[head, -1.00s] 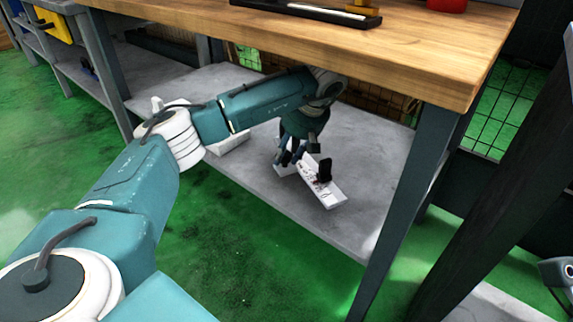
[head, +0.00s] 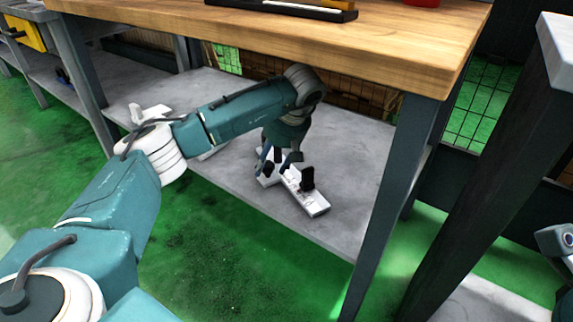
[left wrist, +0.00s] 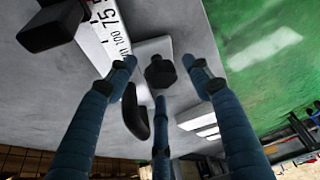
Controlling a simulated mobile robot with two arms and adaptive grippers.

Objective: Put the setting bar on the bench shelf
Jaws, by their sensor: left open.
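The setting bar (head: 314,204) is a white bar with black printed numbers and black knobs. It lies on the grey bench shelf (head: 240,192) under the wooden top. In the left wrist view the bar (left wrist: 104,30) runs across the top, with a white cross piece carrying a black knob between the fingers. My left gripper (head: 274,163) reaches under the bench top and stands over the bar's back end. In the left wrist view its dark blue fingers (left wrist: 160,80) are spread open around that knob, apparently not gripping.
The wooden bench top (head: 340,45) hangs over my arm, and a grey leg (head: 385,205) stands right of the bar. Another white object (left wrist: 200,122) lies on the shelf near the fingers.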

